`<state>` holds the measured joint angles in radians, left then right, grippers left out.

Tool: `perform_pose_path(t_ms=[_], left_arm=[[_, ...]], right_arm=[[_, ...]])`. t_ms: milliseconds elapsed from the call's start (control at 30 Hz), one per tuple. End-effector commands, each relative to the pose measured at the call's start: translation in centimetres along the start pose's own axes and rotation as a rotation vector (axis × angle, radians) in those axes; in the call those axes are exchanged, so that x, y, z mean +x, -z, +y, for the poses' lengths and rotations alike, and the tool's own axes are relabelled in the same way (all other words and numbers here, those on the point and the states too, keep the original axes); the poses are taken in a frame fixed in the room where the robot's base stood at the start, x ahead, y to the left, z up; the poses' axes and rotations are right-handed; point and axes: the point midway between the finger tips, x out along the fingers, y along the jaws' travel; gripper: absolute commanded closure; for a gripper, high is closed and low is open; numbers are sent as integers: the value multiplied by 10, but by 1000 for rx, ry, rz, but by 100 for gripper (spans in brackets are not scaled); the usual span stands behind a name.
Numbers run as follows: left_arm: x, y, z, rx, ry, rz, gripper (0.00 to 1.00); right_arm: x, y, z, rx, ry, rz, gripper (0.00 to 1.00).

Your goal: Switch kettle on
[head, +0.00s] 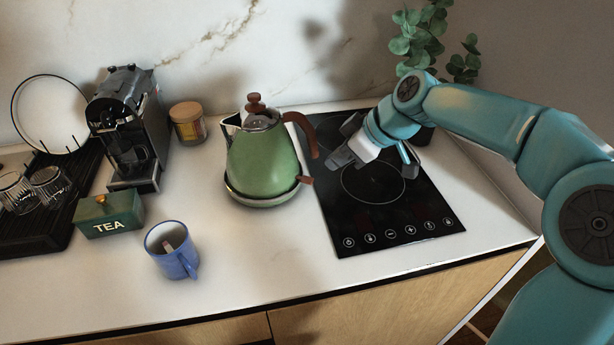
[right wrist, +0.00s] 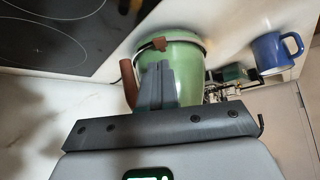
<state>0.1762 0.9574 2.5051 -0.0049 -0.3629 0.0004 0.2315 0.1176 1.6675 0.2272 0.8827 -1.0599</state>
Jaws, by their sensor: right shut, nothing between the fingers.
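The green kettle (head: 262,158) stands upright on its round base (head: 262,201) on the white counter. Its brown handle (head: 308,135) is on the right side. A small brown switch lever (head: 306,180) sticks out low on the right, near the base. The kettle (right wrist: 188,70), handle (right wrist: 129,84) and lever (right wrist: 153,45) also show in the right wrist view. My right gripper (head: 337,159) is shut and empty, just right of the kettle, over the hob's left part. Its fingers (right wrist: 157,84) point toward the lever; contact cannot be told. My left gripper is out of view.
The black hob (head: 400,225) lies right of the kettle, with a plant (head: 420,40) behind it. A blue mug (head: 172,255), green tea box (head: 108,216), coffee machine (head: 128,125) and jar (head: 188,124) stand left. The counter in front of the kettle is clear.

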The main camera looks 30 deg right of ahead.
Motion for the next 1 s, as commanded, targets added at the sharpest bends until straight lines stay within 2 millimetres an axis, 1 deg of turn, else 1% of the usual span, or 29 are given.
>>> perform_pose_path(t_ms=[167, 500, 600, 800, 1000], left_arm=[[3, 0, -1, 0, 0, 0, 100], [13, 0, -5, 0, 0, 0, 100], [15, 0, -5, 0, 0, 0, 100], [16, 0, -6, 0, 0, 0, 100], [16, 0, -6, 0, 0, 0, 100]], right_arm=[[8, 0, 0, 0, 1, -1, 100], [52, 1, 0, 0, 2, -2, 100], [62, 2, 1, 0, 1, -1, 100], [72, 2, 2, 0, 1, -1, 100], [72, 3, 2, 0, 0, 0, 100]])
